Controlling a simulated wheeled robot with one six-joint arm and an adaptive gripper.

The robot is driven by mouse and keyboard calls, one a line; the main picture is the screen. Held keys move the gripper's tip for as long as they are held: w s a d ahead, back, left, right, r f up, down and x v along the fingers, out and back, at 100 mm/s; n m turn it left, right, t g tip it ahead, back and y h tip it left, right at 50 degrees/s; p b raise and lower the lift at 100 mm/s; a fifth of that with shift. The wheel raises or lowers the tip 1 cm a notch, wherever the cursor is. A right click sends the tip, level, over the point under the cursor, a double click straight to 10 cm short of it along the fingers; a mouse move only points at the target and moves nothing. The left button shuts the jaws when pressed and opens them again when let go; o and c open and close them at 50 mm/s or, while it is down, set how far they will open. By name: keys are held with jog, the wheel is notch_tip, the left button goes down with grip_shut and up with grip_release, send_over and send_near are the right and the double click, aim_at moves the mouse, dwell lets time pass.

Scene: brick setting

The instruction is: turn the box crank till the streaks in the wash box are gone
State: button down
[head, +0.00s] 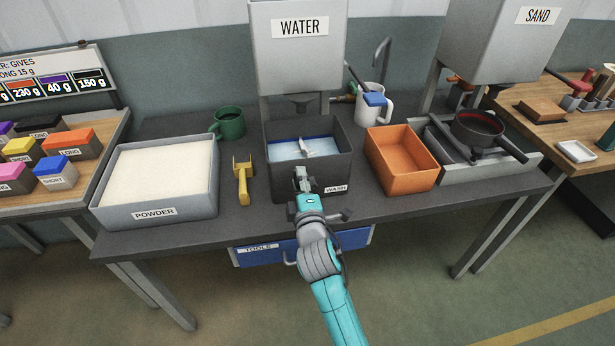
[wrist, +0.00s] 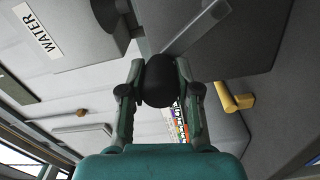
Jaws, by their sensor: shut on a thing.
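The dark grey wash box (head: 337,165) stands on the bench below the water tank. It holds pale bluish-white liquid (head: 290,151) with a blue band along the back and a light paddle (head: 307,146) in it. Streaks are too small to tell apart here. My gripper (head: 303,182) is at the front wall of the box. In the wrist view its two fingers are shut on the black crank knob (wrist: 160,82), one on each side. The grey crank arm (wrist: 196,28) shows beyond the knob. In the head view my gripper hides the knob.
A powder tray (head: 155,212) and a yellow scoop (head: 243,182) lie left of the box, with a green mug (head: 229,122) behind. An orange bin (head: 400,181) stands close on the right. The water tank (head: 297,60) hangs above. A blue tools drawer (head: 282,253) is below the bench edge.

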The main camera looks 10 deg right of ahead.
jog(key=shift+a+f+n, duration=0.5)
jog(key=shift+a+n, duration=0.05)
jog(key=shift+n, duration=0.5)
jog(key=shift+a+f+n, duration=0.5)
jog(key=shift+n, duration=0.55)
jog(key=c, duration=0.8)
grip_release()
jog(key=s, duration=1.2)
jog(key=shift+f, duration=0.1)
